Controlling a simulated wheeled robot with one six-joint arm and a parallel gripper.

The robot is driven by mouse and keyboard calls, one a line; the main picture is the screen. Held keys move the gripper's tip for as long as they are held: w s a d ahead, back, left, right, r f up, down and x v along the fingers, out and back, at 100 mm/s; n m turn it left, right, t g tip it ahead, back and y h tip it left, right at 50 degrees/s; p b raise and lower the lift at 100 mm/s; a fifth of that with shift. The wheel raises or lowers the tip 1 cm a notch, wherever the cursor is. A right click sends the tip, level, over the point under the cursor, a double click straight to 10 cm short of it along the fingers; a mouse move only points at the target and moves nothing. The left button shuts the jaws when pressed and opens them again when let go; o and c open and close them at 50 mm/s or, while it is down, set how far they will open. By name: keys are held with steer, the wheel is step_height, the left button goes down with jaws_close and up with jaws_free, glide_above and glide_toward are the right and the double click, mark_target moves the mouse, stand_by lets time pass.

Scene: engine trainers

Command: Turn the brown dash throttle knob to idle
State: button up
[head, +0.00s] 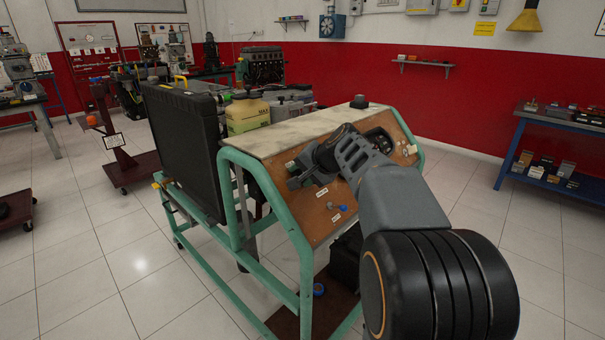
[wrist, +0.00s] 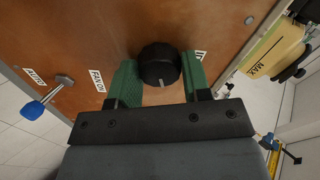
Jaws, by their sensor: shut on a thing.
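The dash panel (head: 318,228) is a sloped brown board on a green-framed engine trainer. In the wrist view, a dark, nearly black round knob (wrist: 159,63) sits on the brown panel (wrist: 110,30). It has a pale pointer line facing the bottom of the picture. My gripper (wrist: 158,82) has its green fingers on either side of the knob and is shut on it. A label to the knob's right is partly covered by a finger. In the head view, my gripper (head: 292,175) is at the panel's left part, and the knob is hidden there.
A blue-tipped toggle (wrist: 38,108) stands left of the knob, near the AUTO label (wrist: 35,76) and FAN ON label (wrist: 97,80). A yellow MAX tank (wrist: 272,48) is beyond the panel's right edge. A black radiator (head: 182,150) stands on the trainer's left.

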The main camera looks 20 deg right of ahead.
steer(key=shift+f+n+b, duration=0.1)
steer(key=shift+n+b, duration=0.3)
steer(key=shift+b, duration=0.05)
steer(key=shift+f+n+b, duration=0.1)
steer(key=shift+n+b, duration=0.9)
steer(key=shift+b, duration=0.1)
steer(key=n+b, duration=0.3)
steer(key=shift+n, duration=0.4)
steer(key=n+b, duration=0.2)
steer(key=n, duration=0.1)
steer(key=shift+n, duration=0.3)
steer(key=shift+a+r+n+y+b, duration=0.15)
steer(key=shift+n+b, duration=0.4)
steer(key=shift+n, duration=0.5)
steer(key=shift+d+r+n+y+b, duration=0.15)
steer(key=shift+n+b, duration=0.4)
steer(key=shift+n, duration=0.5)
steer(key=shift+a, duration=0.1)
steer(key=o, duration=0.9)
